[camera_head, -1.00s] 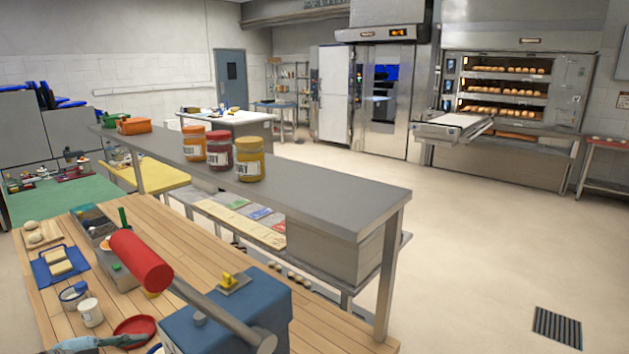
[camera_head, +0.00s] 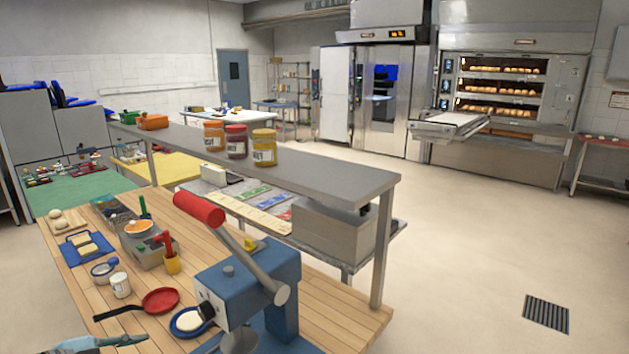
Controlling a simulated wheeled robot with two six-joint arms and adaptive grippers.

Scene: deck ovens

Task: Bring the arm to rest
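What looks like my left gripper (camera_head: 125,341) shows as a teal and dark sliver at the bottom left edge, in front of the wooden-topped table (camera_head: 330,325). Most of it is cut off by the frame, and I cannot tell whether its fingers are open. I see nothing held in it. My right gripper is out of view.
On the table stand a blue press (camera_head: 240,290) with a red-handled lever (camera_head: 199,207), a red pan (camera_head: 160,300) and a white cup (camera_head: 120,285). A grey shelf (camera_head: 330,180) with several jars runs behind. Open floor (camera_head: 470,250) lies right, before the deck oven (camera_head: 510,95).

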